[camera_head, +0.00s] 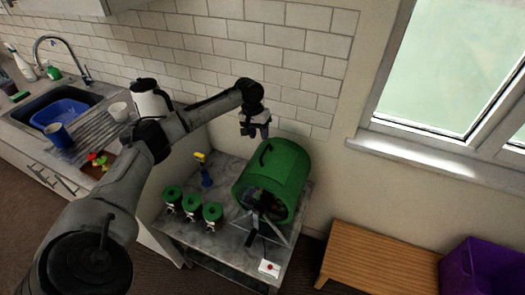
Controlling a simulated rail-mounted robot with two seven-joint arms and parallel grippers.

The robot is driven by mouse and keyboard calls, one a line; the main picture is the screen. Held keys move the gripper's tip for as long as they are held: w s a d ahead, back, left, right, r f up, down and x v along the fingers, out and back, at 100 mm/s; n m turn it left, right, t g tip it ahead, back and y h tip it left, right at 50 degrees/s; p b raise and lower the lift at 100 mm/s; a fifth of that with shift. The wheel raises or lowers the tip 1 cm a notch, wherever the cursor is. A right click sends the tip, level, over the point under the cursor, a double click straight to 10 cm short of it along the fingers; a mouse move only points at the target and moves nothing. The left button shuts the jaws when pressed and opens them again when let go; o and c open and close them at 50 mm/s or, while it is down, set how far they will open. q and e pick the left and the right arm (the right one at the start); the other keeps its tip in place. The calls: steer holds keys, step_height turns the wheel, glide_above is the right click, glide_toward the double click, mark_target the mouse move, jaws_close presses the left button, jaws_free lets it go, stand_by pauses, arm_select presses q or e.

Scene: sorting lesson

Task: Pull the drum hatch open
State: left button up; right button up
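The green drum (281,172) lies on its side on a metal stand on the grey table, its open end facing the front. A black handle (265,153) stands on the upper left of its curved wall. The hatch looks flush with the wall, but its outline is too small to make out. Dark contents show inside the drum's mouth. My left gripper (255,131) hangs above and slightly left of the handle, fingers pointing down. Its fingers look apart, with nothing between them, and it appears clear of the handle. My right gripper is out of view.
Three green-topped canisters (192,208) stand left of the drum, with a blue and yellow bottle (204,170) behind them. A white box with a red dot (269,268) lies at the table's front. A wooden bench (380,262) and purple crate (485,268) stand right.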

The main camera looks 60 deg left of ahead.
arm_select(q)
glide_above(275, 158)
steer(key=s+a, duration=0.2)
steer(key=s, duration=0.2)
steer(key=f, duration=0.7)
steer(key=shift+s+f+b, duration=0.2)
steer(key=shift+f+b, duration=0.1)
steer(key=shift+c, duration=0.4)
jaws_close()
